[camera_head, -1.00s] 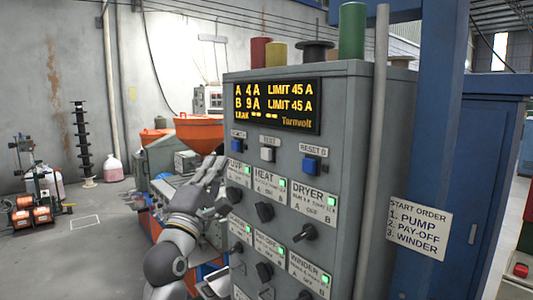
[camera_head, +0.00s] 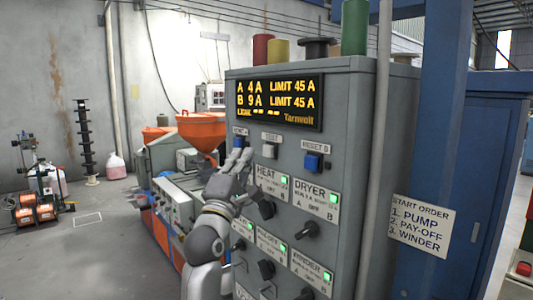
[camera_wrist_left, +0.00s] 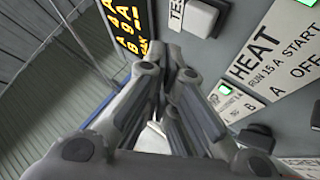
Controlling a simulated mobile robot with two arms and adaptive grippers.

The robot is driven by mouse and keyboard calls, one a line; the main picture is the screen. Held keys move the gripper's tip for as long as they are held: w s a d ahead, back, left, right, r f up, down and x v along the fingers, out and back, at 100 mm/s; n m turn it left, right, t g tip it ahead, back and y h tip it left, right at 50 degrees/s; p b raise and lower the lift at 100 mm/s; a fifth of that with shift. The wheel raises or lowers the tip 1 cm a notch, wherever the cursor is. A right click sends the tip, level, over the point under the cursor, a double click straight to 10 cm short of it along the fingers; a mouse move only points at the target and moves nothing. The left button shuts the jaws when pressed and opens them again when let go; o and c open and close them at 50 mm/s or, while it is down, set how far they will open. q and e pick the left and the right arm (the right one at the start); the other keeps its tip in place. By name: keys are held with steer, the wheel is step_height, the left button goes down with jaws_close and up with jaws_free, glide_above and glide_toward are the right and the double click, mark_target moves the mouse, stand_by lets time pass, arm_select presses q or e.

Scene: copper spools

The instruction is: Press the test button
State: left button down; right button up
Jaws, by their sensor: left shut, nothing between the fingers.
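The test button (camera_head: 270,151) is a pale grey square on the grey control panel (camera_head: 335,160), below a small TEST label and between two blue buttons. In the left wrist view, the grey button (camera_wrist_left: 202,14) sits at the top, beside the TEST label (camera_wrist_left: 177,14). My left gripper (camera_head: 241,156) is shut and empty. Its fingertips are just left of the test button, in front of the panel, near the left blue button (camera_head: 239,143). In the left wrist view, the closed fingers (camera_wrist_left: 168,62) point toward the panel, below the button. I cannot tell whether they touch the panel. My right gripper is not in view.
The display (camera_head: 279,102) is lit in yellow above the buttons. Labelled black knobs, such as the dryer knob (camera_head: 307,230), and green lights fill the panel below. A grey pipe (camera_head: 374,150) and a blue post stand at right. An orange hopper (camera_head: 203,131) is behind my left arm.

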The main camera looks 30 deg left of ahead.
arm_select(q)
steer(key=shift+w+d, duration=0.25)
steer(key=shift+w, duration=0.25)
steer(key=shift+w+d, duration=0.2)
steer(key=shift+w, duration=0.25)
stand_by(0.8)
steer(key=shift+w+d, duration=0.15)
steer(key=shift+w, duration=0.25)
steer(key=shift+w+d+p, duration=0.15)
steer(key=shift+w+p, duration=0.2)
steer(key=shift+w, duration=0.05)
stand_by(0.7)
steer(key=shift+s, duration=0.1)
steer(key=shift+s+a, duration=0.3)
steer(key=shift+s, duration=0.4)
steer(key=shift+s, duration=0.1)
steer(key=shift+s+a+p, duration=0.15)
steer(key=shift+s+a, duration=0.15)
steer(key=shift+s, duration=0.45)
steer(key=shift+s+a+p, duration=0.1)
steer(key=shift+s+a, duration=0.25)
steer(key=shift+s, duration=0.35)
steer(key=shift+s+a+p, duration=0.15)
steer(key=shift+s+a, duration=0.15)
steer(key=shift+s, duration=0.45)
